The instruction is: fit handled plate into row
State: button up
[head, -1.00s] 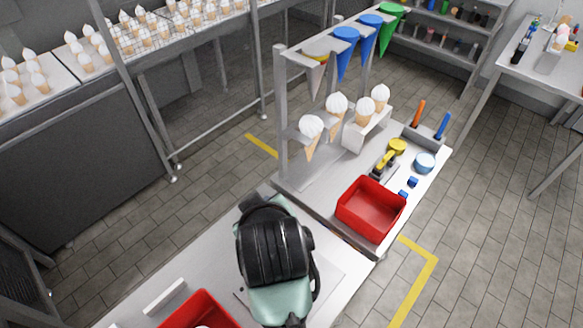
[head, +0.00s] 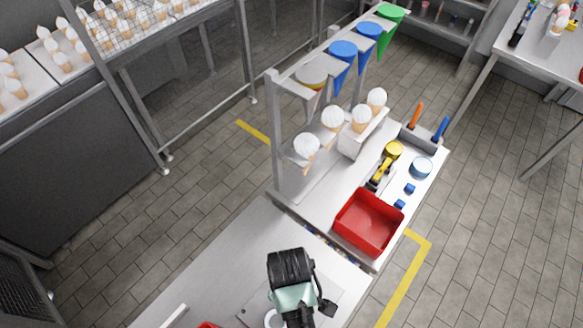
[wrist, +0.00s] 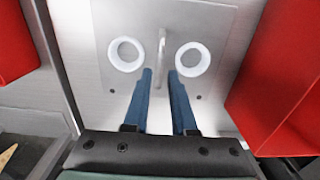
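The handled plate (wrist: 215,30) is a flat grey metal plate with two white-rimmed round holes and a raised bar handle (wrist: 161,45) between them. It lies flat on the counter; in the head view its edge (head: 345,288) shows beside my arm. My gripper (wrist: 160,72) is open, its two blue fingers apart on either side of the handle's line, with no visible contact. In the head view my wrist hides the fingers. The rack beyond has an upper row of coloured cones (head: 343,52) and a lower row of ice-cream cones (head: 333,118).
A red bin (head: 368,222) stands at the counter's end; red bins flank the plate in the wrist view (wrist: 285,75). A yellow-handled tool (head: 380,173), a light-blue tub (head: 421,167) and blue pieces lie beyond. The counter (head: 240,255) left of my arm is mostly clear.

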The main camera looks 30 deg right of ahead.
jog(key=f, duration=0.2)
jog(key=f+p, duration=0.1)
jog(key=shift+s+f, duration=0.1)
jog(key=shift+s, duration=0.15)
jog(key=shift+d+f, duration=0.1)
jog(key=shift+f, duration=0.65)
grip_shut()
jog(key=shift+w+r, duration=0.1)
jog(key=shift+w, duration=0.05)
dwell(0.5)
